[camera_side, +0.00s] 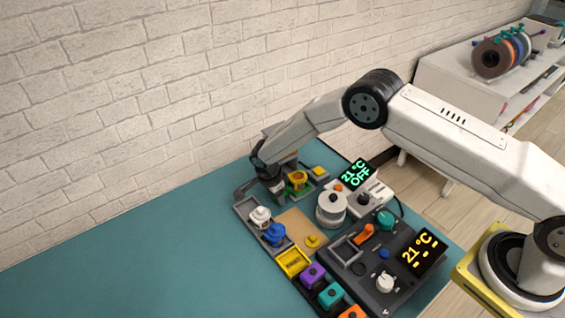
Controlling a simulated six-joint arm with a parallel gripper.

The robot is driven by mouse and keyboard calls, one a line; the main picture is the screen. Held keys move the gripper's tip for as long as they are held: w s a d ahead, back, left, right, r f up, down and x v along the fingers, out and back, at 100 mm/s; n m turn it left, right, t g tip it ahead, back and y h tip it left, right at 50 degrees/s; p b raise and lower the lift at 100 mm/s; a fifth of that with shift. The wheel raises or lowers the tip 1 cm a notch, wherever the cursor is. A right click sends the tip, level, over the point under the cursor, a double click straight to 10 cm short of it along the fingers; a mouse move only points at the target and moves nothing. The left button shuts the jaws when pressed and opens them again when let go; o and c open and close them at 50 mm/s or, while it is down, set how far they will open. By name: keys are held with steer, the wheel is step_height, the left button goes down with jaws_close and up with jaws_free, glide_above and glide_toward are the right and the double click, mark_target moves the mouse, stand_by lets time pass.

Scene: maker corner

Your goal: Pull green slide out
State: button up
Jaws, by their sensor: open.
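The picture is too small to tell whether a finger touches the green part. How far the slide is out cannot be told.
A tray with white (260,217) and blue (274,235) knobs lies in front of my gripper. A round white device (331,208), a dark control panel (345,277) and purple (313,274) and teal (331,295) blocks stand nearby. The teal table (130,270) is clear at left.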

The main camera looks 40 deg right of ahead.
steer(key=shift+r, duration=0.1)
steer(key=shift+r, duration=3.4)
steer(key=shift+s+d+r, duration=0.1)
steer(key=shift+d+r, duration=0.05)
steer(key=shift+r, duration=0.2)
steer(key=s+d+r+n+t+y, duration=0.1)
steer(key=s+d+r+n, duration=0.2)
steer(key=s+r+n, duration=0.25)
steer(key=s+d+r+n+y, duration=0.1)
steer(key=s+d+r+n, duration=0.35)
steer(key=r, duration=0.25)
steer(key=s+d+r+n, duration=0.1)
steer(key=s+n, duration=0.3)
steer(key=s, duration=0.3)
steer(key=s+d+r+n+t, duration=0.1)
steer(key=s+n, duration=0.3)
steer(key=s, duration=0.4)
steer(key=shift+d+r+t, duration=0.3)
steer(key=shift+d+r, duration=0.15)
steer(key=shift+r, duration=0.3)
